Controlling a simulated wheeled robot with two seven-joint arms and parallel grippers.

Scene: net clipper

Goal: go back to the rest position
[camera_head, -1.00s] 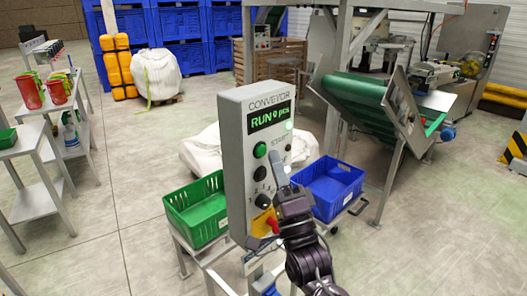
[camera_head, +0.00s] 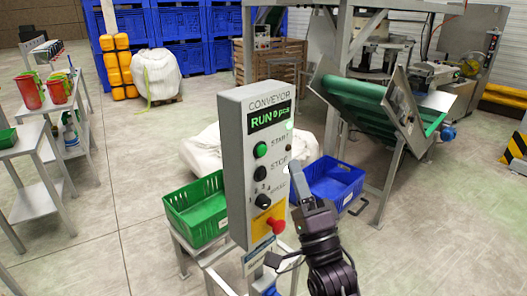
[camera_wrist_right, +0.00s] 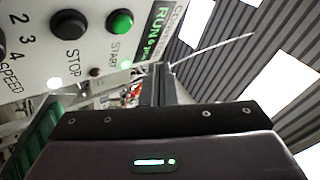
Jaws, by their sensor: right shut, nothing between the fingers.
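My right gripper (camera_head: 297,182) is shut and empty, just right of the conveyor control box (camera_head: 234,165) in the head view. It stands apart from the box's front face. The box shows a lit display reading RUN (camera_head: 269,117), a green START button (camera_head: 260,150), a black STOP button (camera_head: 259,173), a speed knob (camera_head: 263,201) and a red knob on yellow (camera_head: 277,226). In the right wrist view the shut fingers (camera_wrist_right: 158,85) point away, with the START button (camera_wrist_right: 120,22) and STOP button (camera_wrist_right: 69,24) at upper left. My left gripper is not in view.
A green crate (camera_head: 197,210) stands left of the box and a blue crate (camera_head: 333,183) behind my right gripper. A green conveyor (camera_head: 362,98) stands at the back right. Shelves with red containers (camera_head: 60,90) stand at the left.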

